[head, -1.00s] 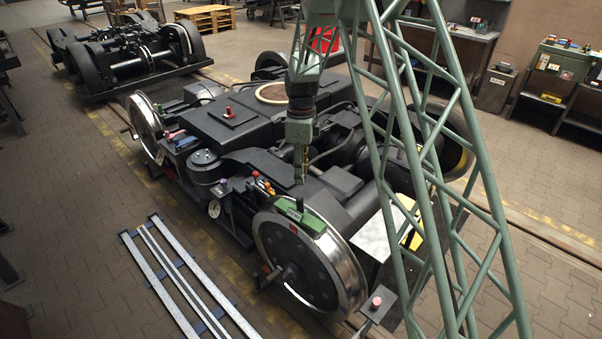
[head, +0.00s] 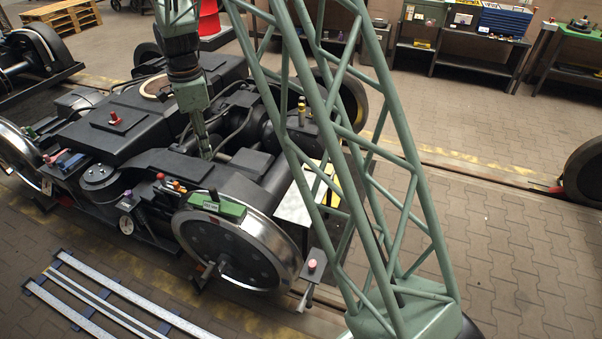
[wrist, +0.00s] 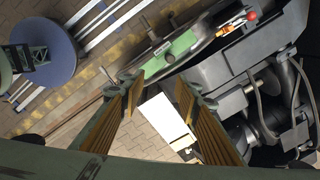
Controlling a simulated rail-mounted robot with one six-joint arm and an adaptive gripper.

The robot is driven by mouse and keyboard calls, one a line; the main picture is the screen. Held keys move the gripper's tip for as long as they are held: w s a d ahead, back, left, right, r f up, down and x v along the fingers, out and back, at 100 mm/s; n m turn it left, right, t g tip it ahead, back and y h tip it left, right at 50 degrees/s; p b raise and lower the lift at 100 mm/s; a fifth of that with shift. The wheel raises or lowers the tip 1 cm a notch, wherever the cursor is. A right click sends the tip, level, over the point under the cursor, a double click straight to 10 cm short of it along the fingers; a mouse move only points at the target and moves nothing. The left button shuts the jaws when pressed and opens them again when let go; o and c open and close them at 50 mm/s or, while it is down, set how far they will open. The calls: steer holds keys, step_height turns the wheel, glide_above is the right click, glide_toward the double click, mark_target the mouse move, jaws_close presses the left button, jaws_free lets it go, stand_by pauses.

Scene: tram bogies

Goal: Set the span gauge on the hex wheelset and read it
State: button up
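A green block with a dark handle, seemingly the span gauge (head: 218,206), sits on top of the rim of the near wheel (head: 235,255) of the bogie. It also shows in the wrist view (wrist: 180,48), beyond the fingertips. Whether this wheel belongs to the hex wheelset I cannot tell. My gripper (head: 207,152) points down over the bogie frame, behind the gauge and apart from it. In the wrist view my gripper (wrist: 158,86) has its two ribbed fingers spread with nothing between them. Any reading on the gauge is too small to make out.
A post with a pink knob (head: 312,265) stands right of the wheel. Silver rails (head: 110,295) lie on the floor at front left. The paved floor at right is mostly clear.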

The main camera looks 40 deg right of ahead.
steer(key=s+r+n+t, duration=0.2)
steer(key=s+r+n, duration=0.8)
steer(key=s+r, duration=1.55)
steer(key=s+r+n+t, duration=0.1)
steer(key=s+n, duration=0.8)
steer(key=s, duration=1.8)
steer(key=shift+n, duration=0.4)
steer(key=shift+r, duration=0.1)
steer(key=shift+w+r, duration=0.15)
